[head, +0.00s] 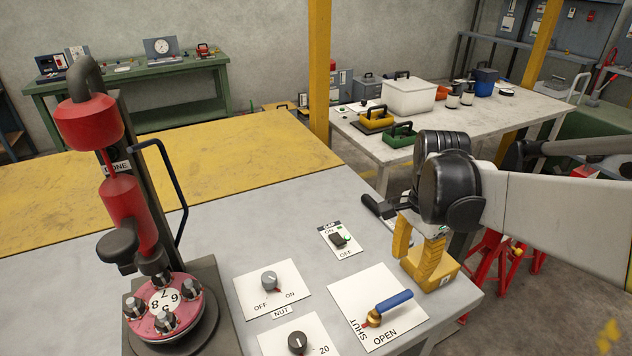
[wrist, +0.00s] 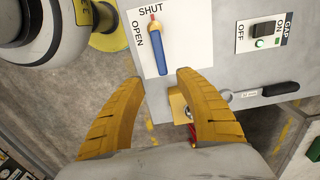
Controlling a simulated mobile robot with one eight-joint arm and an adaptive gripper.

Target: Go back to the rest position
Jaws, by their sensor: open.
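My gripper (head: 422,262) is over the front right corner of the grey bench (head: 225,210), with its yellow fingers pointing down. In the wrist view my gripper (wrist: 158,78) has its two fingers wide apart with nothing held between them. The blue-handled valve lever (head: 394,301) is on its SHUT/OPEN plate, to the left of and nearer than the fingers. In the wrist view the lever (wrist: 158,45) lies beyond the fingertips, apart from them. A small yellow piece (wrist: 178,104) shows between the fingers at the bench edge; what it is I cannot tell.
The red spool assembly (head: 128,212) with a pink bolted flange (head: 147,308) stands at the left. A GAP switch (head: 338,240) and NUT knob (head: 269,280) are on the bench. A white table (head: 365,146) with boxes stands behind; red stands (head: 510,245) are at the right.

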